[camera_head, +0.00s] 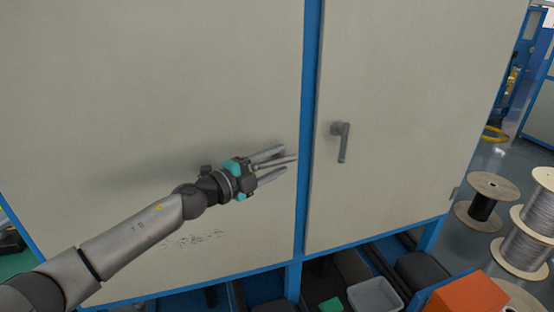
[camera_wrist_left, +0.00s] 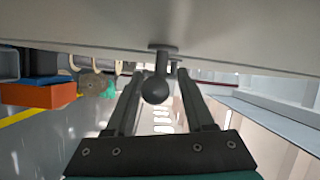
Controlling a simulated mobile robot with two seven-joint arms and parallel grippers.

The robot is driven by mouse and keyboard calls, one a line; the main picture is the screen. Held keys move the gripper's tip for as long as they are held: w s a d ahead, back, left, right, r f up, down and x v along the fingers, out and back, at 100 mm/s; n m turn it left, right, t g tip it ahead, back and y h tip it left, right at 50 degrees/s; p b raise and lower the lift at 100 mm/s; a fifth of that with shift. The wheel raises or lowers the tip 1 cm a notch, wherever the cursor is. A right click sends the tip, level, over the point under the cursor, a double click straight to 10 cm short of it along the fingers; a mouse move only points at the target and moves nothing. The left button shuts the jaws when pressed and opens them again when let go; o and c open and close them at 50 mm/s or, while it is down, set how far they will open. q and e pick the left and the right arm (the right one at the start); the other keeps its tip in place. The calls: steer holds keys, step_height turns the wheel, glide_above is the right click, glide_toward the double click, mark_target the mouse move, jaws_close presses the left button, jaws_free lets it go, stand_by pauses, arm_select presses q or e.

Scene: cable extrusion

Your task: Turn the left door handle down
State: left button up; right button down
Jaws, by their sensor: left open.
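The left door handle (camera_head: 283,161) is a grey lever on the left cabinet door (camera_head: 160,70). It lies about level, its free end towards my gripper. In the left wrist view its rounded dark end (camera_wrist_left: 155,91) faces the camera, with its mount on the door surface. My left gripper (camera_head: 286,164) is open, one finger above and one below the lever in the head view. In the left wrist view the fingers stand on either side of it, with no clear contact. Part of the lever is hidden by the gripper. My right gripper is not in view.
The right cabinet door (camera_head: 400,90) has its own lever handle (camera_head: 343,143), hanging down. A blue frame post (camera_head: 309,100) divides the doors. Below are a grey bin (camera_head: 375,296) and an orange box (camera_head: 467,295). Cable spools (camera_head: 485,205) stand on the floor at right.

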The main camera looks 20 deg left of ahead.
arm_select(q)
steer(key=shift+w+d, duration=0.15)
steer(key=shift+w, duration=0.05)
steer(key=shift+c, duration=0.3)
jaws_close()
stand_by(1.1)
